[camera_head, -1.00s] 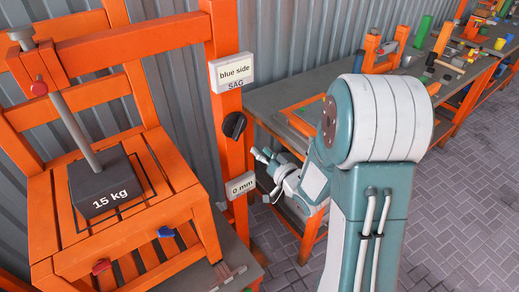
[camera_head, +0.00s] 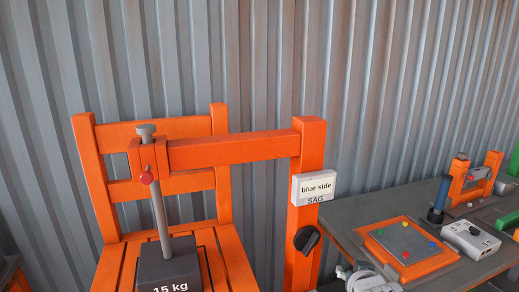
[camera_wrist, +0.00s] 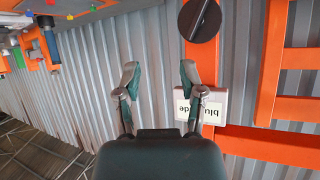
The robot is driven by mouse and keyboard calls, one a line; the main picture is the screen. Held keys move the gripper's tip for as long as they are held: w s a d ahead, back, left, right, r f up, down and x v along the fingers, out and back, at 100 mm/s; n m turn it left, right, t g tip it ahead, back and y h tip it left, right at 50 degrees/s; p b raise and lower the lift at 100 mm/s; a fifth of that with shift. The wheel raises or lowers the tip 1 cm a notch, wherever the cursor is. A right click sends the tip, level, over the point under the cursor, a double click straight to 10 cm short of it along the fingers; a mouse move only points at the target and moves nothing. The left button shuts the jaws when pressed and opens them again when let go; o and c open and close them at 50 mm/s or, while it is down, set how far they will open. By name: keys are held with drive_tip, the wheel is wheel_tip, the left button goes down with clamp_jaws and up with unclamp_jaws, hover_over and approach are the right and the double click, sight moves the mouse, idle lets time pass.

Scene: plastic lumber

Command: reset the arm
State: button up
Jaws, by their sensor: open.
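My gripper (camera_wrist: 159,76) shows in the wrist view with its two fingers apart and nothing between them. In the head view, a white part of my arm end shows at the bottom edge, mostly cut off. In the wrist view, which looks upside down, the black knob (camera_wrist: 199,19) and the white "blue side" sign (camera_wrist: 203,104) on the orange post are beyond the fingers. The right finger overlaps the sign in the picture; I cannot tell the gap. The head view also shows the sign (camera_head: 316,187) and the knob (camera_head: 306,240).
An orange chair (camera_head: 108,198) carries a dark 15 kg weight (camera_head: 170,266) under the post's horizontal beam (camera_head: 235,149). A workbench (camera_head: 375,207) at right holds an orange-framed plate (camera_head: 402,241), a grey box (camera_head: 470,238) and a blue cylinder (camera_head: 441,194). A corrugated metal wall stands behind.

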drive_tip(key=s+a+r+g, duration=0.1)
drive_tip(key=s+a+g, duration=0.1)
drive_tip(key=s, duration=0.8)
drive_tip(key=s+a+r+n+g, duration=0.1)
drive_tip(key=s+a+r+g, duration=0.1)
drive_tip(key=s, duration=0.8)
drive_tip(key=shift+a+r+g+y, duration=0.25)
drive_tip(key=shift+a+g+y, duration=0.25)
drive_tip(key=shift+g, duration=0.7)
